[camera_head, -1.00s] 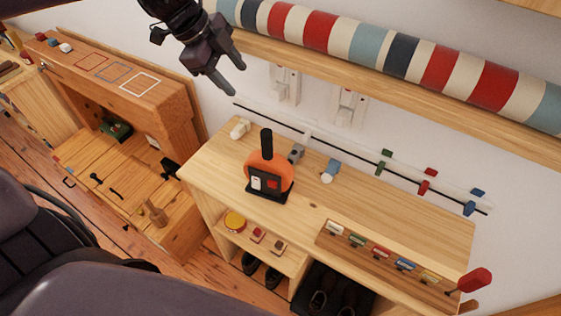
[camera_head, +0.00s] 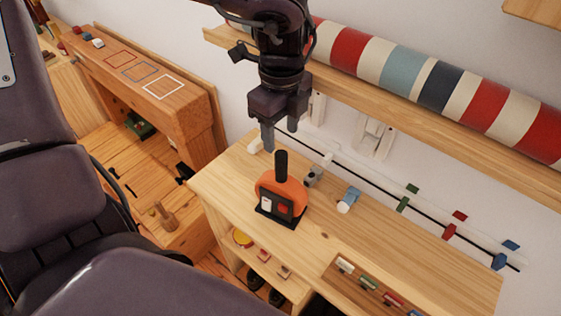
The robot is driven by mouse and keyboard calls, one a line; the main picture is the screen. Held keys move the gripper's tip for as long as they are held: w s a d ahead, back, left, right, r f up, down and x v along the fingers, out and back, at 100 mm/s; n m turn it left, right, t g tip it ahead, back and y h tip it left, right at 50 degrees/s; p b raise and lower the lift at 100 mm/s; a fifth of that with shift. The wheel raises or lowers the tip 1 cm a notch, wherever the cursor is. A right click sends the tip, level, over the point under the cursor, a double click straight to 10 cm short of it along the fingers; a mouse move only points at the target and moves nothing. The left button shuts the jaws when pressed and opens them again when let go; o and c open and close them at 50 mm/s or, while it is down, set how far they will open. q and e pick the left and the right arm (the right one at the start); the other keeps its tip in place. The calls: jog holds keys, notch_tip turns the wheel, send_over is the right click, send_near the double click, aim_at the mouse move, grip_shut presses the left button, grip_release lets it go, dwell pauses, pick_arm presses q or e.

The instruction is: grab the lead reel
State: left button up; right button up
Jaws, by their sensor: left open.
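The lead reel (camera_head: 286,193) is an orange round body with a black upright handle and a black base, with a white and a red patch on its front. It stands upright on the light wooden bench top (camera_head: 400,238). My left gripper (camera_head: 280,138) points down with its fingers apart and empty. In the picture it is just above the reel's handle; it does not appear to touch it, though the exact depth gap is hard to tell. My right gripper is not in view.
Small grey (camera_head: 313,175) and blue-white (camera_head: 348,200) fittings stand behind the reel on the right. A rail with coloured clips (camera_head: 450,232) runs along the wall. A shelf with a striped roll (camera_head: 400,68) overhangs the back. The bench's right part is clear.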

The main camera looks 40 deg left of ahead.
aim_at(282, 162)
pick_arm(q)
jog(key=shift+w+f, duration=0.2)
jog(key=shift+f, duration=0.9)
jog(key=shift+f+b, duration=0.4)
jog(key=shift+b, duration=0.05)
notch_tip(282, 162, down, 7)
jog(key=b, duration=0.4)
jog(key=shift+r, duration=0.1)
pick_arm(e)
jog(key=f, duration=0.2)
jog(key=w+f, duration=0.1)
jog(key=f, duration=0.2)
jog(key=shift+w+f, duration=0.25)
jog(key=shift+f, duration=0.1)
pick_arm(q)
jog(key=shift+c, duration=0.7)
grip_shut()
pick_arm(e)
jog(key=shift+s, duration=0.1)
